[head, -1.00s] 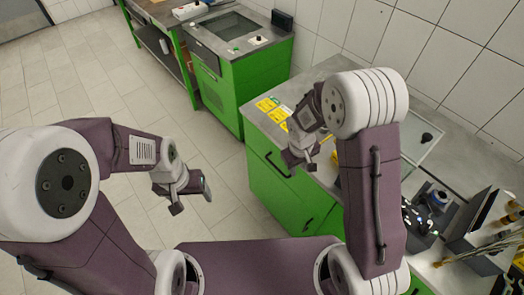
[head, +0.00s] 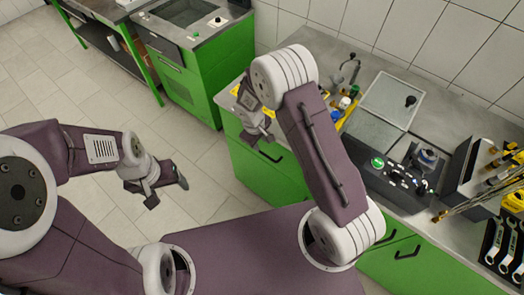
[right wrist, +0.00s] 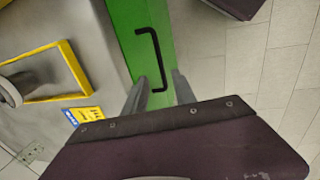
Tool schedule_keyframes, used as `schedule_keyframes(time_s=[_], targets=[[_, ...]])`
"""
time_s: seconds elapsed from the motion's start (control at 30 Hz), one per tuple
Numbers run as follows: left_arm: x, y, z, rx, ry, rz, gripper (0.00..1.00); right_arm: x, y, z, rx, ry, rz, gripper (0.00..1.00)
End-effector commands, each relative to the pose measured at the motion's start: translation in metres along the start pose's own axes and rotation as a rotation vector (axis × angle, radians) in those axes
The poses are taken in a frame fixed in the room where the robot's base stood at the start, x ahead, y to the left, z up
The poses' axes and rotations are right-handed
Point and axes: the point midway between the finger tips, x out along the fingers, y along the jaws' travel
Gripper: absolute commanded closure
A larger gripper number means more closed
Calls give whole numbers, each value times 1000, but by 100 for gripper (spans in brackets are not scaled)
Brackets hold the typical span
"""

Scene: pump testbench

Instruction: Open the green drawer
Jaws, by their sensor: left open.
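The green drawer (head: 284,164) is in the front of the workbench and looks shut. Its black handle (head: 270,155) shows just below my right gripper (head: 260,132) in the head view. In the right wrist view, the green drawer front (right wrist: 124,18) runs down the middle with the black bar handle (right wrist: 154,42) on it. The two fingers of my right gripper (right wrist: 160,86) are apart, with the handle's lower end between them in the picture. I cannot tell whether they touch it. My left gripper (head: 163,187) is open and empty above the floor.
Another green cabinet (head: 185,85) stands behind at the left. The tiled floor (head: 95,100) between is free.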

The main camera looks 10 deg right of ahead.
Motion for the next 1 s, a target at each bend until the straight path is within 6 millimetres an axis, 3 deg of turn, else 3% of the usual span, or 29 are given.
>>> schedule_keyframes(time_s=[0.4,0.77,0.9,1.0], targets=[[-4,0,-1,0,0,0,26,76,0,1,0,-3,-1,67],[-5,0,-1,0,0,0,26,88,0,0,0,-1,-1,67],[-5,0,-1,0,0,0,26,87,0,0,0,-1,-1,100],[-5,0,-1,0,0,0,26,87,0,0,0,-1,-1,100]])
